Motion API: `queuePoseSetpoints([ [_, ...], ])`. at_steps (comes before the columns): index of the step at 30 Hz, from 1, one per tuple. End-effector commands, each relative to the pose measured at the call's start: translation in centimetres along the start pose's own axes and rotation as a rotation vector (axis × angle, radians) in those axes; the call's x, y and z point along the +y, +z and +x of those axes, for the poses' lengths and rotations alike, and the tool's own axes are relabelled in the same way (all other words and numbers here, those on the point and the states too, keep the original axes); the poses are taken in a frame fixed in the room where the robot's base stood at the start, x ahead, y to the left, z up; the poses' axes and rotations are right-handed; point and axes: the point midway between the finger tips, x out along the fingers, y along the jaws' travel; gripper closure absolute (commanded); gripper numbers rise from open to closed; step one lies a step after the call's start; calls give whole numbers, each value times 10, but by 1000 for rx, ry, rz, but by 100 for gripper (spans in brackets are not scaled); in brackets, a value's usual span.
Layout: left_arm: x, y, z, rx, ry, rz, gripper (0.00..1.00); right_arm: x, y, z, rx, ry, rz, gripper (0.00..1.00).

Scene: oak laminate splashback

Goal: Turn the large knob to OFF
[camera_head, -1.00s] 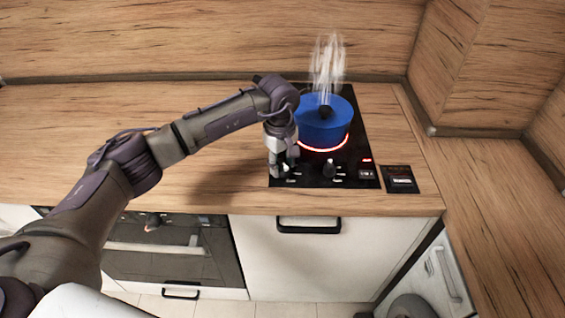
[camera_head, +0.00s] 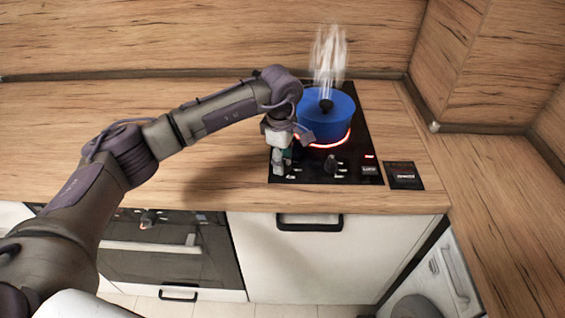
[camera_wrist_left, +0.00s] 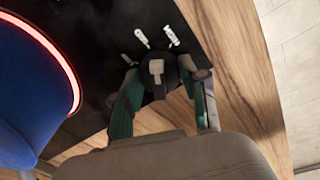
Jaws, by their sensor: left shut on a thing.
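The hob's left knob (camera_wrist_left: 157,72) is black with a pale grip bar, seen in the left wrist view between my fingers. My left gripper (camera_wrist_left: 166,84) is shut on it; the gripper also shows in the head view (camera_head: 281,166) at the front left of the hob, where it hides this knob. White marks (camera_wrist_left: 155,37) lie beside the knob, too small to read. A second black knob (camera_head: 331,166) stands further right, clear of my gripper. I cannot compare the two knobs' sizes surely. My right gripper is out of view.
A steaming blue pot (camera_head: 327,117) with a black lid handle stands on the black hob (camera_head: 361,143), close to my left wrist. A red ring (camera_head: 347,136) glows under it. A small dark panel (camera_head: 404,176) lies right of the hob. The wooden counter (camera_head: 120,110) is clear at left.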

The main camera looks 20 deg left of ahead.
Motion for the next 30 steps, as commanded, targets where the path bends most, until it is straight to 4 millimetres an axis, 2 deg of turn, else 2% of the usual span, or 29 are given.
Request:
queuePoseSetpoints([
  [9, 0, 1, 2, 16, 2, -298, 91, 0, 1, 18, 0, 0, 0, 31],
  [30, 1, 1, 0, 54, 2, -964, 91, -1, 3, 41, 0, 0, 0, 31],
])
